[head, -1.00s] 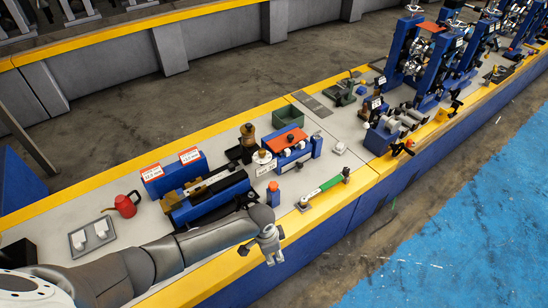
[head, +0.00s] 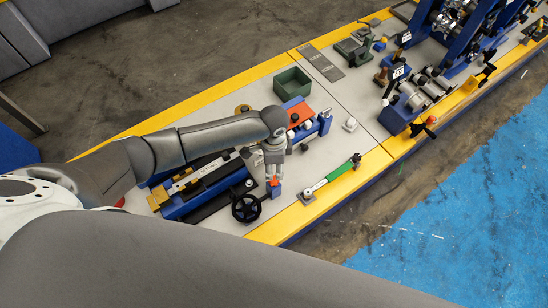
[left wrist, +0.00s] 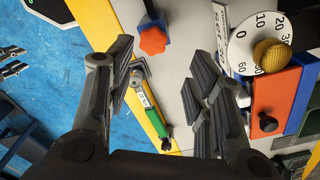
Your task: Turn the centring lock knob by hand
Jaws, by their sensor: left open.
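An orange star-shaped knob (head: 274,183) sits on a small blue block near the bench's front edge; it fits the lock knob, though I read no label on it. In the left wrist view the knob (left wrist: 153,40) shows beyond the fingertips, in the gap between them. My left gripper (head: 275,168) points down just above the knob in the head view. In the left wrist view the gripper (left wrist: 165,58) has its fingers wide apart with nothing between them. I cannot tell whether it touches the knob. My right gripper is not in view.
A white dial with a brass knob (left wrist: 273,56) stands right of the fingers. A black handwheel (head: 246,208) is close by. A green-handled tool (head: 332,176) lies on the bench (head: 318,150). A green bin (head: 292,84) stands behind.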

